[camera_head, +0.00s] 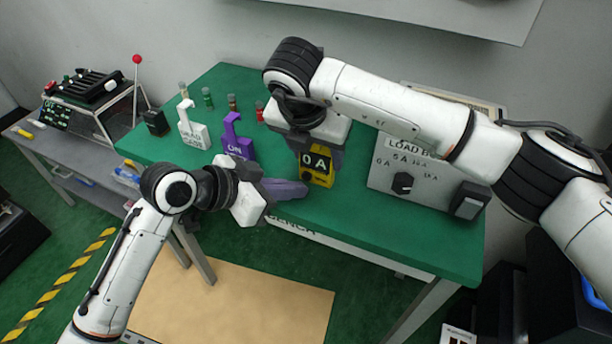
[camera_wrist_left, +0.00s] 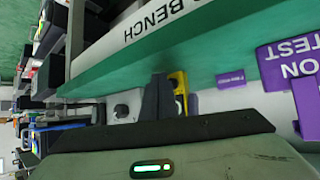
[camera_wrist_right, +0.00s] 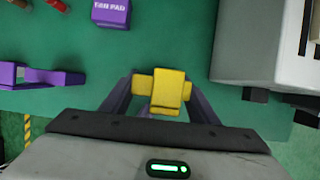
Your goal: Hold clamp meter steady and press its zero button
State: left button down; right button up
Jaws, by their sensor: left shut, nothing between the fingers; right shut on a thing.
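The clamp meter (camera_head: 318,172) is yellow with a black display reading 0 A. It is upright above the green bench top; contact with the bench is hidden. My right gripper (camera_head: 320,158) is shut on it from above. In the right wrist view the yellow meter (camera_wrist_right: 170,92) sits between both fingers. My left gripper (camera_head: 303,190) is shut and empty, its tips close to the meter's lower front. In the left wrist view its fingers (camera_wrist_left: 160,98) overlap the yellow meter (camera_wrist_left: 180,88); I cannot tell whether they touch. The zero button is not clearly visible.
A purple ON TEST stand (camera_head: 237,140) and a white stand (camera_head: 192,128) are left of the meter. A grey load box (camera_head: 425,180) with a knob stands right. Small coloured bottles (camera_head: 208,98) line the back. The bench front edge is clear.

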pick_arm(q)
jog(key=shift+s+a, duration=0.3)
jog(key=shift+s, duration=0.45)
jog(key=shift+s+a, duration=0.35)
jog(key=shift+s, duration=0.45)
jog(key=shift+s+a, duration=0.3)
jog(key=shift+s, duration=0.45)
pick_arm(e)
jog(key=o, duration=1.2)
jog(key=shift+r, duration=0.1)
